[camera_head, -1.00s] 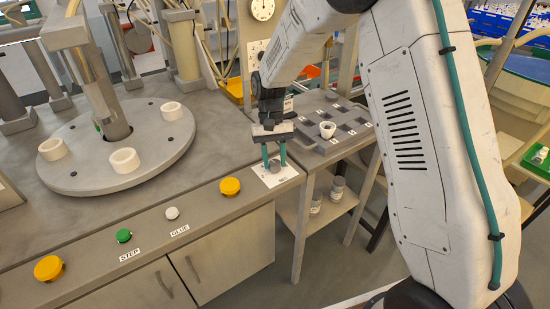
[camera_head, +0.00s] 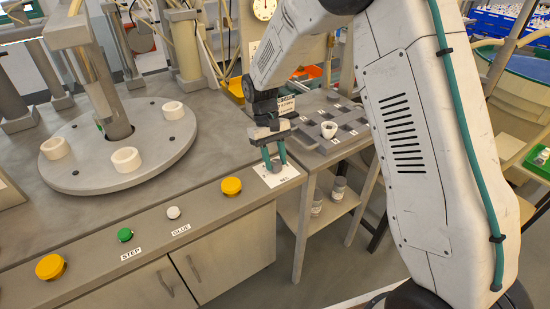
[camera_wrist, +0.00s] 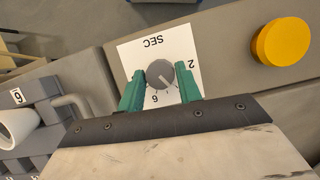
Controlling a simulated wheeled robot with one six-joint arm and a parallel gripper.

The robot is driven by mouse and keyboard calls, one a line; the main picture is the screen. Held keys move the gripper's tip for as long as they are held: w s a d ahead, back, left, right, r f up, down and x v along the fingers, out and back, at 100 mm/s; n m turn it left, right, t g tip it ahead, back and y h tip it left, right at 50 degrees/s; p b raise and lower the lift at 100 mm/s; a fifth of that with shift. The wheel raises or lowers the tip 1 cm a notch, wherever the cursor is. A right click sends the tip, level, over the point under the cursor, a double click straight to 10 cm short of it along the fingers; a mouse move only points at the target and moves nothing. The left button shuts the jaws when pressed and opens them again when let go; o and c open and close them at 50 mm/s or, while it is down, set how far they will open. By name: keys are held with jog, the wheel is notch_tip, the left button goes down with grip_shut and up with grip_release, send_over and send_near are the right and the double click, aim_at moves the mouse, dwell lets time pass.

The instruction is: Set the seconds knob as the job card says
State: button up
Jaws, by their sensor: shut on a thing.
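The seconds knob (camera_wrist: 160,73) is a round grey dial with a light pointer line, on a white plate (camera_wrist: 135,55) marked SEC, with a 2 and a 6 visible. In the wrist view its pointer slants down and right, between the 6 and the 2. My gripper (camera_wrist: 161,88) has its teal fingers on both sides of the knob, shut on it. In the head view my gripper (camera_head: 273,166) reaches down to the knob at the bench's front right corner. The job card's writing cannot be read clearly here.
A yellow button (camera_head: 231,186) sits just left of the plate. A white button (camera_head: 173,212) and a green button (camera_head: 124,235) lie farther left. A numbered tray (camera_head: 340,143) with a white cup (camera_head: 328,130) stands to the right.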

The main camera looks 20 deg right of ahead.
jog(key=o, duration=1)
jog(key=shift+d, duration=0.1)
jog(key=v, duration=0.7)
jog(key=shift+w+r, duration=0.15)
jog(key=shift+r, duration=0.2)
